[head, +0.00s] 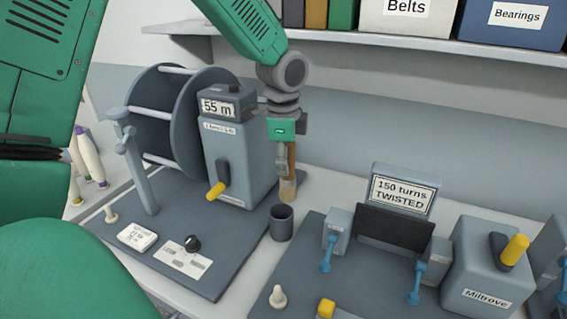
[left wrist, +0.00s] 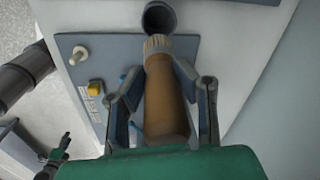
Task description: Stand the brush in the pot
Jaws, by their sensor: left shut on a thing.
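The brush (head: 291,158) has a brown wooden handle and pale bristles (head: 287,190) that point down. My left gripper (head: 282,165) is shut on its handle and holds it roughly upright in the air. The pot (head: 282,222) is a small dark grey cup on the bench, just below and slightly left of the bristles in the head view. In the left wrist view the brush (left wrist: 165,95) lies between the fingers of my left gripper (left wrist: 162,90), and its bristles point toward the pot's rim (left wrist: 159,20). The bristles look above the pot, not inside it. My right gripper is not in view.
A twisting rig with a "150 turns" sign (head: 403,193) and a grey Miltrove box (head: 485,270) stand to the right. A shelf (head: 430,48) with bins runs above.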

